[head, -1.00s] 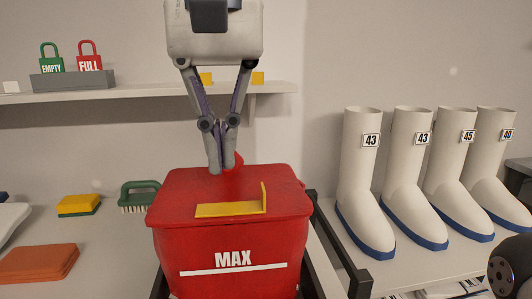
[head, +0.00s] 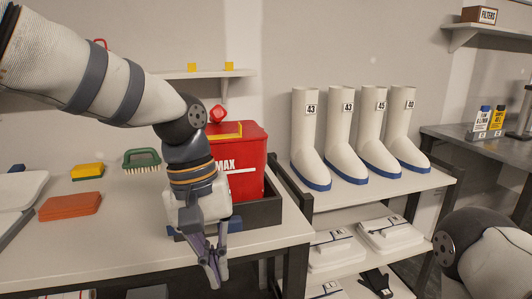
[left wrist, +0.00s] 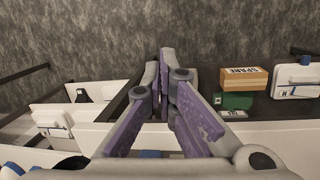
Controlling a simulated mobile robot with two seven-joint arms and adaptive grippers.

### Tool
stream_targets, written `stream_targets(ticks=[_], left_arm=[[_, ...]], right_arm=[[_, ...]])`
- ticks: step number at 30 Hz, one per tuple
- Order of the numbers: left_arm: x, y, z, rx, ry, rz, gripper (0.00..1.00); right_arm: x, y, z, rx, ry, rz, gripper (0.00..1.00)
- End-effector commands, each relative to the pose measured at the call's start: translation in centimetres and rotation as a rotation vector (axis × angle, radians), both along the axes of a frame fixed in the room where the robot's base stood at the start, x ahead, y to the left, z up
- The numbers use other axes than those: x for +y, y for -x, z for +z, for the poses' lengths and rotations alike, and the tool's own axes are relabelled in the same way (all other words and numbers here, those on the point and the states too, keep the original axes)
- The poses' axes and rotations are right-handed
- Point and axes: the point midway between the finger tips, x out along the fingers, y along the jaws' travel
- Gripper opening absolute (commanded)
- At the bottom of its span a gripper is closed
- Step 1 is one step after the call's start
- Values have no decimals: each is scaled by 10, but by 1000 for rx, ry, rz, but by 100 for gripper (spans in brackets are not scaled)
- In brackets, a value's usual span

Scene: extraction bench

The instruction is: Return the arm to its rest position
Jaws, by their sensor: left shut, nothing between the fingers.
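My left arm reaches in from the upper left of the head view and bends down. My left gripper (head: 214,272) points downward at the bench's front edge, in front of the red bin. Its fingers are shut with nothing between them. In the left wrist view the fingers (left wrist: 165,75) come together at the tips, above the floor. The red bin (head: 250,178), marked MAX, stands in a dark tray (head: 266,213) on the bench, partly hidden behind my arm. Its lid has a yellow handle and a red knob. My right gripper is not visible.
The bench (head: 110,240) holds an orange pad (head: 70,206), a yellow-green sponge (head: 87,171) and a green brush (head: 141,158). White boots (head: 309,140) stand on a rack to the right. A box marked SPARE (left wrist: 243,78) sits lower down in the left wrist view.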

Motion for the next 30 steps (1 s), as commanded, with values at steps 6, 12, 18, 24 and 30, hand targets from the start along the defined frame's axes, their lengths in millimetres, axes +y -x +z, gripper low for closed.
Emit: stream_targets(ticks=[6,12,18,24,30], left_arm=[[20,71,-194,59,84,-17,0],[85,204,-305,46,7,-34,0],[142,288,-319,22,-119,-114,0],[151,297,-318,8,-142,-133,0],[150,296,-318,8,-140,-132,0]], right_arm=[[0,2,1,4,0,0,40],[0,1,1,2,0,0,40],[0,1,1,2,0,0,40],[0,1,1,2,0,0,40],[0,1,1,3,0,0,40]])
